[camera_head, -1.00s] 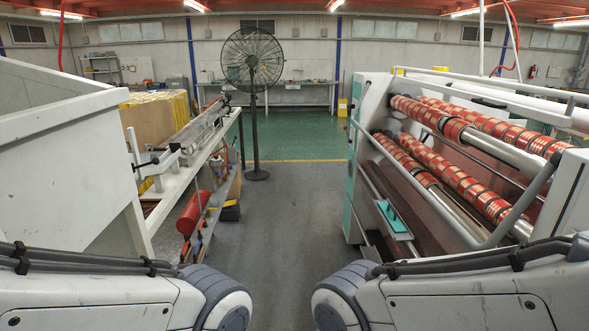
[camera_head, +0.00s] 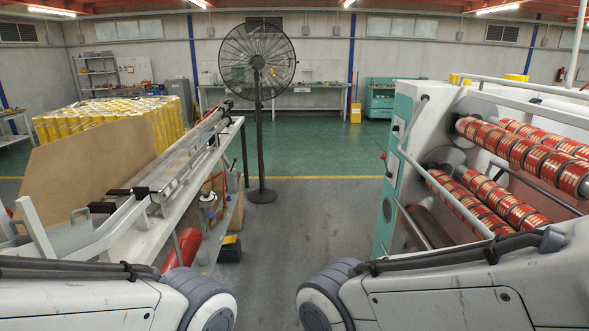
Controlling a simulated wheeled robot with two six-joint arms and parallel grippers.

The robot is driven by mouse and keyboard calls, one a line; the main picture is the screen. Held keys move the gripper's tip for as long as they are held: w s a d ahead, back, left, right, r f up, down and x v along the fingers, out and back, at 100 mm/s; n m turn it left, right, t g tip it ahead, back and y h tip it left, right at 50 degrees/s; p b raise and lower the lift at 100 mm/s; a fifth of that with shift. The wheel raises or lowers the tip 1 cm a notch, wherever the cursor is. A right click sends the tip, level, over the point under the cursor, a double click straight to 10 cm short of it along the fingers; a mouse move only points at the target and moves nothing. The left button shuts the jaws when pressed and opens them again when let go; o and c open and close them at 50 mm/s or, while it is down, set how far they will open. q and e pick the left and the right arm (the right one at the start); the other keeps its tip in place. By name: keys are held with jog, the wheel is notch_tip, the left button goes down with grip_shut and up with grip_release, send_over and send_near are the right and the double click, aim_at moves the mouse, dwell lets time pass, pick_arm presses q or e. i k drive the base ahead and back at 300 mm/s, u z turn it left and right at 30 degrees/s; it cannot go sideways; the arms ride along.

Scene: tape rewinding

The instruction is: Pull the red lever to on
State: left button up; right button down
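A small red piece (camera_head: 383,157) sticks out at the teal end's left edge. It may be the red lever, but it is too small to tell, and so is its position. Neither of my grippers is in view. Only thick white links of my two arms show at the bottom left and bottom right, apart from the machine.
Red tape rolls (camera_head: 522,153) sit on the machine's shafts. A white workbench (camera_head: 165,215) runs along the left, with a cardboard sheet (camera_head: 85,170) behind it. A black fan (camera_head: 258,62) stands ahead. The grey floor (camera_head: 285,235) between bench and machine is clear.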

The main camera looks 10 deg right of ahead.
aim_at(384, 156)
jog(key=z, duration=0.15)
jog(key=i, duration=2)
jog(key=z, duration=0.5)
jog(key=i, duration=1.55)
jog(key=z, duration=0.15)
